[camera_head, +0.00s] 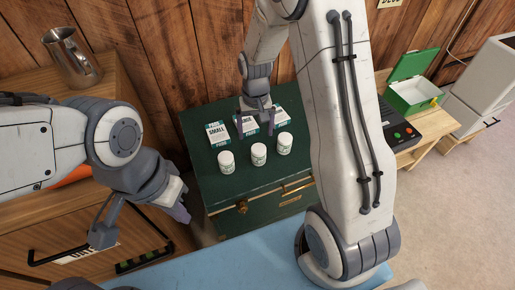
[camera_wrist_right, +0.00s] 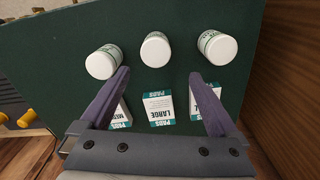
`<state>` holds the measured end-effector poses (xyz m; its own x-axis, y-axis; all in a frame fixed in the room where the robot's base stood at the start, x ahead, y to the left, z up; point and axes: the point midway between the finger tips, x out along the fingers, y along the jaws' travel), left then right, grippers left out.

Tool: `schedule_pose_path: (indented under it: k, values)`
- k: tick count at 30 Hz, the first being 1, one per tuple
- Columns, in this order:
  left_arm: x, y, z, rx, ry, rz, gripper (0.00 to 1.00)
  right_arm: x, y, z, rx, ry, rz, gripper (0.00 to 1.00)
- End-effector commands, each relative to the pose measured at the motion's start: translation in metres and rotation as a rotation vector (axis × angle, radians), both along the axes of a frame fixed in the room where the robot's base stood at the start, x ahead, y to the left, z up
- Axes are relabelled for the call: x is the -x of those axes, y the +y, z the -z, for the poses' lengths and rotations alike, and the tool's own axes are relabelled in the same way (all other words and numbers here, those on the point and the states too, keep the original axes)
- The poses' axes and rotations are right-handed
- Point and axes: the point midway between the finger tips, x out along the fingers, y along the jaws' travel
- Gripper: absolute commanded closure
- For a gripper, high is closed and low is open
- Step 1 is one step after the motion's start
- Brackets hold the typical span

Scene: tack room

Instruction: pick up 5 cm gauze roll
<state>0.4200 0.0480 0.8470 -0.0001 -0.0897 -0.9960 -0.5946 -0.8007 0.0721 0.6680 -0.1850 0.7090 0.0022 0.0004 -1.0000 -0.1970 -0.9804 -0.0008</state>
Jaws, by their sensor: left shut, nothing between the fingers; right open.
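Three small white cylinders with printed labels stand upright in a row on a dark green cabinet top (camera_head: 207,172): left (camera_head: 226,162), middle (camera_head: 259,154) and right (camera_head: 284,143). The labels are too small to read, so I cannot tell which is the 5 cm gauze roll. The wrist view shows all three, one at left (camera_wrist_right: 103,62), one in the middle (camera_wrist_right: 155,50) and one at right (camera_wrist_right: 217,47). My right gripper (camera_wrist_right: 159,75) is open and empty, above the cabinet top behind the row. My left gripper (camera_head: 180,211) is shut and empty, left of the cabinet.
Flat pad packets lie behind the cylinders, among them one marked SMALL (camera_head: 217,134) and one marked LARGE (camera_wrist_right: 158,107). A metal jug (camera_head: 72,58) stands on the wooden cabinet at left. An open green box (camera_head: 412,93) is at right. My right arm hides the cabinet's right side.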

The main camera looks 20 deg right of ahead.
Motion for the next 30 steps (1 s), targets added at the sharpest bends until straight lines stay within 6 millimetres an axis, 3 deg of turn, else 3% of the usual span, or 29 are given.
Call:
schedule_pose_path:
  k: [6,14,22,30]
  values:
    - [0.0,0.0,0.009,0.0,0.0,0.0,1.0,0.0,-0.004,0.037,0.001,0.005,0.01,0.04]
    - [0.0,0.0,0.013,0.0,0.0,0.0,1.0,0.002,-0.003,0.059,0.0,0.003,0.008,0.04]
    - [0.0,0.0,0.023,0.0,0.0,0.0,1.0,0.012,-0.006,0.097,0.0,0.005,0.007,0.04]
    - [0.0,0.0,0.024,0.0,0.0,0.0,1.0,0.011,-0.006,0.105,0.001,0.002,0.007,0.04]
